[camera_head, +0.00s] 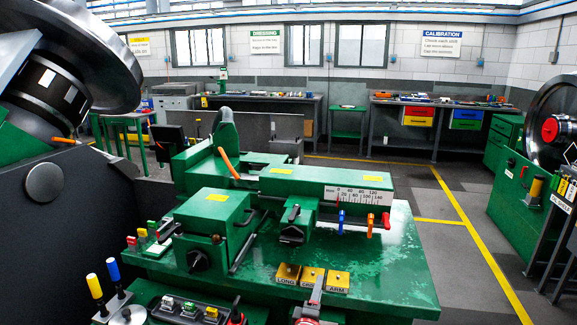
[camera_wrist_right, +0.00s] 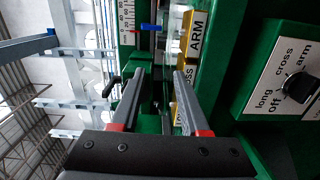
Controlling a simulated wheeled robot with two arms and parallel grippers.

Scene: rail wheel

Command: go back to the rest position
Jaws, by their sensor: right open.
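My right gripper (camera_head: 316,284) shows at the bottom middle of the head view, in front of the yellow LONG, CROSS and ARM blocks on the green machine (camera_head: 390,265). In the right wrist view, my right gripper (camera_wrist_right: 159,74) has its two grey fingers apart, with red parts at their bases. I see nothing held between them. The ARM block (camera_wrist_right: 193,36) and a panel with a black rotary knob (camera_wrist_right: 297,86) lie beyond and to the right of the fingers. My left gripper is not seen in the head view.
A scale (camera_head: 350,195) with blue, orange and red levers sits on the machine. A large dark wheel (camera_head: 85,60) fills the upper left. Another machine (camera_head: 520,200) stands at the right. Open floor (camera_head: 435,250) with yellow lines lies between. Benches (camera_head: 430,125) line the back wall.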

